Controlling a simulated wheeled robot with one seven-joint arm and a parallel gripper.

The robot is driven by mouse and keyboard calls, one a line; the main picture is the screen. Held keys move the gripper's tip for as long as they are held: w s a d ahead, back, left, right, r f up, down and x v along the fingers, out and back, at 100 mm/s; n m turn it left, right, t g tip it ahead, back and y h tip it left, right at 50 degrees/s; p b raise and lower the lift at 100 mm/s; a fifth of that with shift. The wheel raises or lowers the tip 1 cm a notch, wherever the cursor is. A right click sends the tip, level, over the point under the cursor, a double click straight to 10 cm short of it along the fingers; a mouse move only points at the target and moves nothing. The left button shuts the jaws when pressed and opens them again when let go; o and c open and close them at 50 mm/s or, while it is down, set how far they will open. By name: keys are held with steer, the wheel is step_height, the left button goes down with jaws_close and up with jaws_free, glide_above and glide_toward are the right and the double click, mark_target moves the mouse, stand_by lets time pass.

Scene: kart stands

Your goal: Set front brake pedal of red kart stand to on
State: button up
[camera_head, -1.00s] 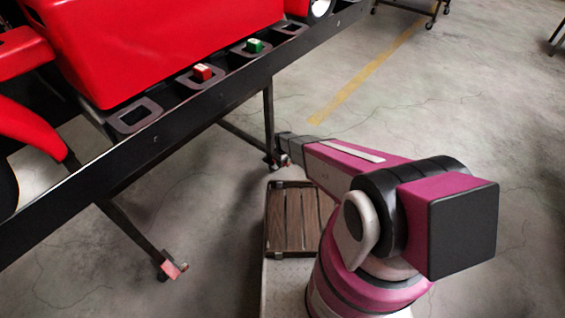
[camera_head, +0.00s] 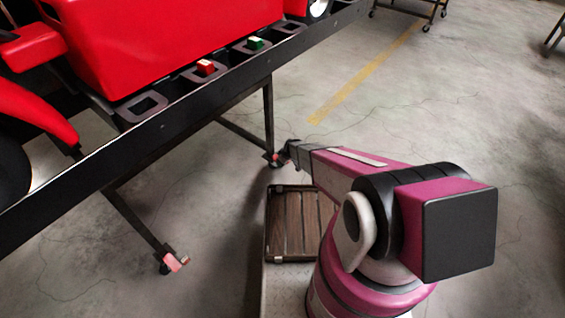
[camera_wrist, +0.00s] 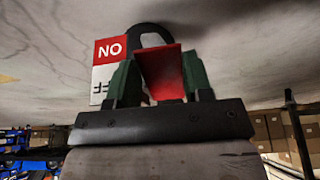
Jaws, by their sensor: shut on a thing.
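The red kart stand (camera_head: 115,170) is a black frame on legs with casters, carrying a red kart (camera_head: 165,40). My gripper (camera_head: 283,157) is low at the caster of its farther visible leg. In the wrist view its green fingers (camera_wrist: 158,65) are shut on the red brake pedal (camera_wrist: 163,72), one on each side. Beside the pedal is a label with a red ON part (camera_wrist: 109,49) and a white OFF part (camera_wrist: 101,85), both upside down in the picture. The pedal's exact tilt is hard to tell. Another red pedal (camera_head: 177,262) is at the nearer leg.
A wooden slatted tray (camera_head: 275,225) is beside my arm's base. Another wheeled stand (camera_head: 410,8) is at the back. The floor to the right is mostly clear.

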steer(key=shift+f+t+y, duration=0.4)
steer(key=shift+y, duration=0.1)
stand_by(0.3)
steer(key=o, duration=1.3)
steer(key=v, duration=1)
steer(key=shift+s+d+r, duration=0.1)
steer(key=shift+d+r, duration=0.1)
steer(key=shift+r, duration=0.05)
